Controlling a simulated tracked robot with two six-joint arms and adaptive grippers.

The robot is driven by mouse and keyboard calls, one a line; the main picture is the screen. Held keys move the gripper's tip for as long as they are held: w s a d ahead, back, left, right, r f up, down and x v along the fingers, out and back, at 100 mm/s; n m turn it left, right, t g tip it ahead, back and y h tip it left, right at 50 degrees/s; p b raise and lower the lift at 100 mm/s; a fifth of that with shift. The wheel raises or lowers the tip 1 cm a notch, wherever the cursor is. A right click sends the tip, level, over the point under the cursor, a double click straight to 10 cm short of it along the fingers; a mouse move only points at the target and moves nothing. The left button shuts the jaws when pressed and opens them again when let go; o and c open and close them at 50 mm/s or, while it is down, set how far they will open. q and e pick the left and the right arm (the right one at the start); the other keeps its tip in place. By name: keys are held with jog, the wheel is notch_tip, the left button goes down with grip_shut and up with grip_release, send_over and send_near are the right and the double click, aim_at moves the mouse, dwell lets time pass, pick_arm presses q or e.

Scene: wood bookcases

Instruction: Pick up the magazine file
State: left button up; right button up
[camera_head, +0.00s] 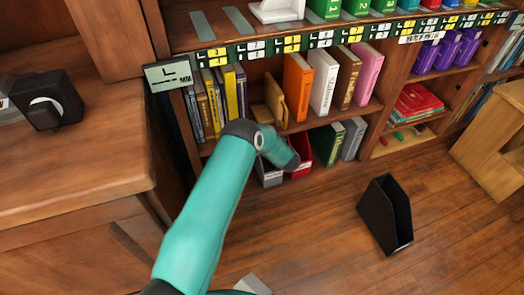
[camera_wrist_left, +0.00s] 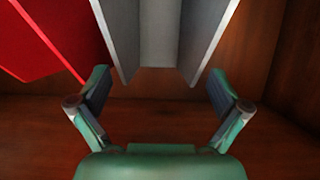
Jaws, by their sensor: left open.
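A grey magazine file (camera_wrist_left: 160,35) fills the upper middle of the wrist view, with its two side walls facing me. It also shows in the head view (camera_head: 268,178) on the bottom shelf, partly hidden by my arm. My left gripper (camera_wrist_left: 158,76) is open and empty, its fingertips apart, one on each side of the grey file's near end. I cannot tell whether they touch it. A red magazine file (camera_wrist_left: 35,40) stands to its left in the wrist view and right of it in the head view (camera_head: 302,165). A black magazine file (camera_head: 385,215) stands on the floor.
The bookcase shelf (camera_head: 345,118) above holds several books. A wooden cabinet (camera_head: 70,150) is on the left, a wooden stool (camera_head: 495,140) on the right. The floor between is mostly clear.

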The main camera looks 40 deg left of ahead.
pick_arm(q)
jog(key=b+x, duration=0.2)
jog(key=x, duration=0.2)
jog(key=shift+w+a+f, duration=0.15)
jog(key=shift+a+f, duration=0.05)
jog(key=shift+a, duration=0.1)
jog(key=c, duration=1.4)
jog(key=shift+r, duration=0.1)
jog(key=shift+c, duration=0.9)
